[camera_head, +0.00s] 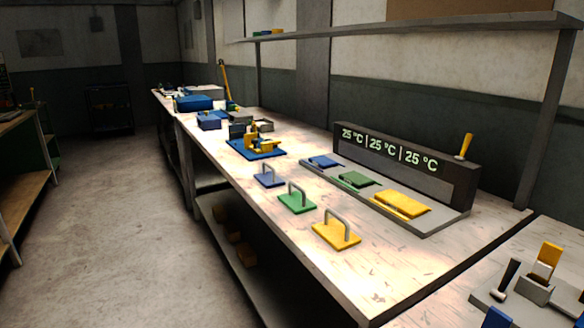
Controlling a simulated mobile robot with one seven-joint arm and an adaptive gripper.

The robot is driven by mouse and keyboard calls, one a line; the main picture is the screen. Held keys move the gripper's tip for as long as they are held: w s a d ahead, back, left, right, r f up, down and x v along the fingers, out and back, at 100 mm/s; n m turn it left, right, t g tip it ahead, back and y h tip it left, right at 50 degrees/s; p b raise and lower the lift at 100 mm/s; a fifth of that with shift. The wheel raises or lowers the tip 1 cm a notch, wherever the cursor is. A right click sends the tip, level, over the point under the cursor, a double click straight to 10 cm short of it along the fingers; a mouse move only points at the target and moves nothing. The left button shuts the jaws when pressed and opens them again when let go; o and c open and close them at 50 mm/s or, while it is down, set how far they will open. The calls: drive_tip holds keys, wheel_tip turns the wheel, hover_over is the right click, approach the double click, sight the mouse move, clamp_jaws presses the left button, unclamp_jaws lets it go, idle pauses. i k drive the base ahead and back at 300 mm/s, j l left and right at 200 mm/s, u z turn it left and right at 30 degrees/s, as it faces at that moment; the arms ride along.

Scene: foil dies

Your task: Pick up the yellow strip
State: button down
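A thin yellow strip (384,207) lies along the front-left side of a yellow block (403,203), on a grey heated-looking plate (440,222) at the right of the workbench. I cannot tell whether strip and block touch. A green block (356,179) and a blue block (325,161) sit farther along the same plate. My gripper is not in view.
Yellow (335,236), green (298,203) and blue (268,180) plates with arched handles lie on the workbench (375,285) in front. Behind the grey plate stands a panel (400,155) reading 25 °C three times. A shelf (440,27) overhangs the back.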

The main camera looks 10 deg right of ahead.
sight(549, 254)
drive_tip(key=z, duration=1.4)
